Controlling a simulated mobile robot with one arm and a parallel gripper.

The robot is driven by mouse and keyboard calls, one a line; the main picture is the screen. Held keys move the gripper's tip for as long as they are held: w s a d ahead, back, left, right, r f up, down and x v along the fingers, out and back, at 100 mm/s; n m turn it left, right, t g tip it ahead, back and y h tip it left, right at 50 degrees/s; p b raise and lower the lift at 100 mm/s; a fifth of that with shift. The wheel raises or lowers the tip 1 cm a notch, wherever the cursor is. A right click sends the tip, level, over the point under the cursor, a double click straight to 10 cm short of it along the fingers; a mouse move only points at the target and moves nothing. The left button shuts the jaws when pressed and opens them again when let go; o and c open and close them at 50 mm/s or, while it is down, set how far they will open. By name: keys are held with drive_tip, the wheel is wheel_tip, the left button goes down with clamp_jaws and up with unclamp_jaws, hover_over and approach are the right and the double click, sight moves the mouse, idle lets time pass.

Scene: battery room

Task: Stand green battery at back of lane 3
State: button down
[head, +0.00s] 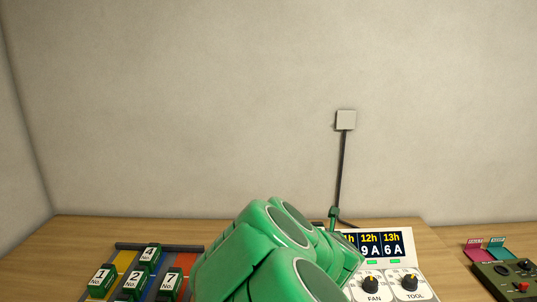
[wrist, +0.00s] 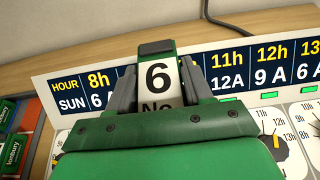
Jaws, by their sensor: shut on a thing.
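My gripper (wrist: 160,88) is shut on a green battery (wrist: 157,48) with a white label reading "6 No." in the wrist view. One dark finger presses each side of it. The battery is held in front of a schedule panel. In the head view my green arm hides the gripper and this battery. The lane board (head: 191,249) is at lower left in the head view, with coloured lanes and a dark bar along its back. Green batteries 1 (head: 102,280), 4 (head: 149,254), 2 (head: 134,283) and 7 (head: 170,281) stand on it. Lane numbers are not readable.
The schedule panel (head: 405,242) with FAN and TOOL dials stands right of my arm. A dark green control box (head: 505,280) is at far right. A thin pole with a pale square (head: 346,120) rises behind the panel, before the wall.

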idle(0.3)
drive_tip(key=w+a+n+y, duration=0.1)
drive_tip(key=w+a, duration=0.1)
drive_tip(key=a, duration=0.3)
drive_tip(key=w+a+n+y, duration=0.1)
drive_tip(key=w+a+y, duration=0.1)
drive_tip(key=a, duration=0.3)
drive_tip(key=w+a+n+y, duration=0.1)
drive_tip(key=w+a, duration=0.1)
drive_tip(key=a, duration=0.3)
drive_tip(key=shift+w+f+g, duration=0.2)
drive_tip(key=shift+w+g, duration=0.1)
drive_tip(key=shift+w, duration=0.05)
drive_tip(key=w+a+f+n+g+y, duration=0.1)
drive_tip(key=w+a+n+g+y, duration=0.2)
drive_tip(key=a, duration=0.8)
drive_tip(key=a+f+n+g+y, duration=0.1)
drive_tip(key=a+n+y, duration=0.3)
drive_tip(key=a, duration=0.7)
drive_tip(key=shift+s+a+f+n+g+y, duration=0.25)
drive_tip(key=shift+s+a+f+n+g, duration=0.3)
drive_tip(key=shift+a+f, duration=1.05)
drive_tip(key=shift+s+a+f+n+g+y, duration=0.3)
drive_tip(key=shift+a+f+n+g, duration=0.6)
drive_tip(key=shift+f, duration=1.2)
drive_tip(key=shift+s+a+f+n+g+y, duration=0.25)
drive_tip(key=shift+s+a+f+n+g, duration=0.15)
drive_tip(key=shift+a+f, duration=1.3)
drive_tip(key=shift+d+f, duration=0.25)
drive_tip(key=shift+f, duration=0.5)
